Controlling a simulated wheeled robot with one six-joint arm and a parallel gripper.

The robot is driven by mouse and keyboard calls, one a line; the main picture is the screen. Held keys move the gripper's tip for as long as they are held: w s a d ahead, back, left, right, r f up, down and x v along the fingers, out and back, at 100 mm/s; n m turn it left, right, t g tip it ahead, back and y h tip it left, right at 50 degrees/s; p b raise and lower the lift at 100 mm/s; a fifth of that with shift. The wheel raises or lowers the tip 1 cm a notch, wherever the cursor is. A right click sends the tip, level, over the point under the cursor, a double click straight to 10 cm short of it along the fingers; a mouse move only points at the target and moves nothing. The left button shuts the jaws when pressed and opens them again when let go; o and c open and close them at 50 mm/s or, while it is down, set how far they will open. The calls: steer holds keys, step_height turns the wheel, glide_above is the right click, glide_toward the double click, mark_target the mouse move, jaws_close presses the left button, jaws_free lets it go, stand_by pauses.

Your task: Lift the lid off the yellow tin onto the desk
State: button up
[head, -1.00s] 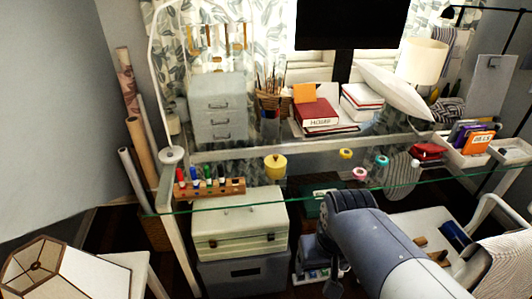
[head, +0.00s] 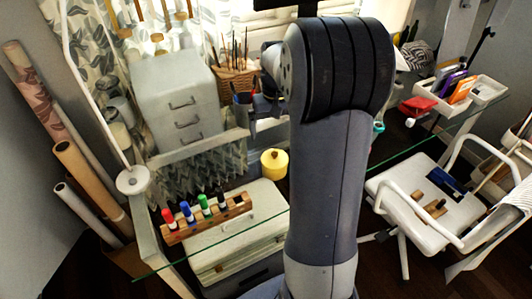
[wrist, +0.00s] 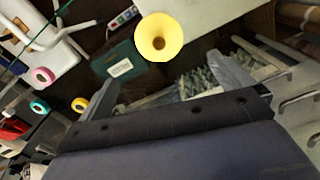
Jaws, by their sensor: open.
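The yellow tin (head: 274,163) stands upright on the glass desk, just left of my arm in the head view. Its lid with a small knob is on it. The wrist view shows the tin (wrist: 158,37) from above, with the knob as a darker spot in the middle. My gripper (wrist: 168,84) is open and empty, its two fingers wide apart. In the wrist view the tin lies beyond the fingertips, apart from them. In the head view my arm hides much of the desk's middle, and the fingertips are hard to make out.
A wooden marker rack (head: 206,218) stands left of the tin. A grey drawer unit (head: 175,100) and a brush basket (head: 237,80) stand behind. Tape rolls, pink (wrist: 43,76), teal (wrist: 38,107) and yellow (wrist: 79,104), lie on the desk's other side.

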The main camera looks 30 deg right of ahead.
mark_target(275, 153)
step_height(275, 153, down, 4)
steer(key=shift+s+r, duration=0.1)
steer(key=shift+s+a+f, duration=0.1)
steer(key=shift+s+f, duration=0.1)
steer(key=shift+f, duration=1.2)
steer(key=shift+s+f, duration=0.2)
steer(key=shift+f, duration=1.15)
steer(key=c, duration=1.1)
